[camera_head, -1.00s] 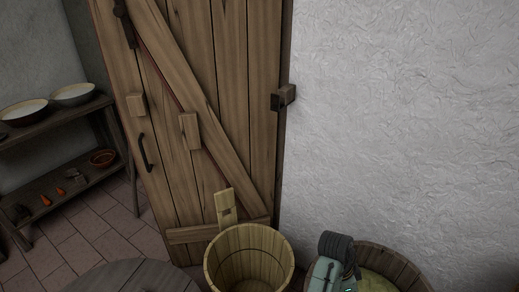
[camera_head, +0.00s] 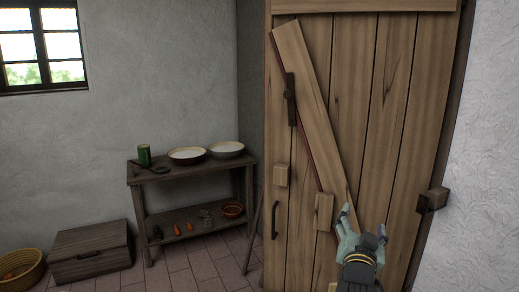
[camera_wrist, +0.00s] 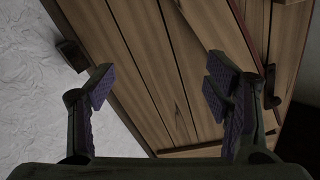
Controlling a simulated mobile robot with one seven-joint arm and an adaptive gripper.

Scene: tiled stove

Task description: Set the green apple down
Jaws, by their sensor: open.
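My gripper (camera_head: 348,222) is raised in front of the wooden door (camera_head: 405,120) in the head view. In the wrist view my gripper (camera_wrist: 158,92) has its two purple-padded fingers wide apart, with nothing between them. No green apple is visible in either view.
A wooden side table (camera_head: 160,176) holds two pale bowls, a green cup and a dark utensil. A wooden chest (camera_head: 92,252) and a wicker basket (camera_head: 20,272) stand left. Tiled floor before the table is clear.

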